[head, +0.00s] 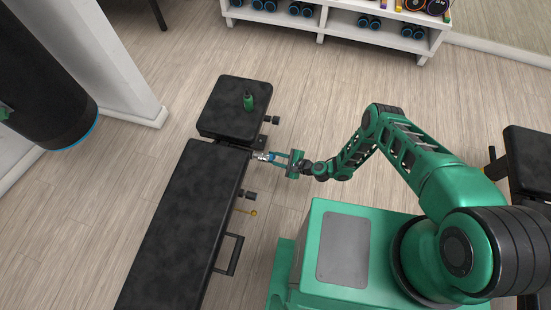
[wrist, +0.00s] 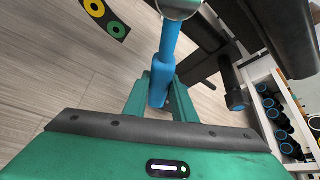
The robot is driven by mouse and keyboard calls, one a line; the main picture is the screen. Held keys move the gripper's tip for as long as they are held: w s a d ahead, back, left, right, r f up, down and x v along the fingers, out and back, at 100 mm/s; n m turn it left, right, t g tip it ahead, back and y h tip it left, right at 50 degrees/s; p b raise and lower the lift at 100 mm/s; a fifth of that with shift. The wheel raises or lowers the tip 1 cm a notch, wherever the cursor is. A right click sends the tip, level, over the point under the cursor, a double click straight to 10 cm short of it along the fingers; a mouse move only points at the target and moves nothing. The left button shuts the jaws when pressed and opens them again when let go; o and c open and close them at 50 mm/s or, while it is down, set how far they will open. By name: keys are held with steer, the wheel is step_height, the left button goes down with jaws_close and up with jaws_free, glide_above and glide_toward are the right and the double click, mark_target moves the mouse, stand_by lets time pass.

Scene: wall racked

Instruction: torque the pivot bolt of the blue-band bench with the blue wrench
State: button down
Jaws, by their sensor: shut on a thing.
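The black padded bench (head: 185,215) runs up the middle of the head view, its shorter back pad (head: 235,108) at the far end. My gripper (head: 281,158) is at its right side, near the gap between the pads. In the wrist view my gripper (wrist: 158,98) is shut on the blue handle of the wrench (wrist: 164,60). The wrench's silver head reaches the top edge of the wrist view, and in the head view the wrench (head: 263,156) points left to the bench frame. The pivot bolt is not distinguishable, so I cannot tell whether the head is seated on it.
A yellow-tipped pin (head: 253,213) sticks out of the bench side. A white rack (head: 340,22) with dumbbells stands at the back. A black punching bag (head: 45,85) hangs left, another bench (head: 528,165) stands right. Floor beyond my arm is clear.

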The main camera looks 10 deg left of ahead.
steer(key=shift+w+a, duration=0.1)
steer(key=shift+a, duration=0.9)
steer(key=c, duration=2.3)
jaws_free()
jaws_close()
steer(key=shift+d+f, duration=0.1)
steer(key=shift+d, duration=0.05)
steer(key=s+f+m+g, duration=0.1)
steer(key=s+m+g, duration=0.3)
steer(key=s, duration=0.3)
steer(key=shift+s+a+m+g, duration=0.15)
steer(key=shift+a+m+g, duration=0.05)
steer(key=shift+m+g, duration=0.1)
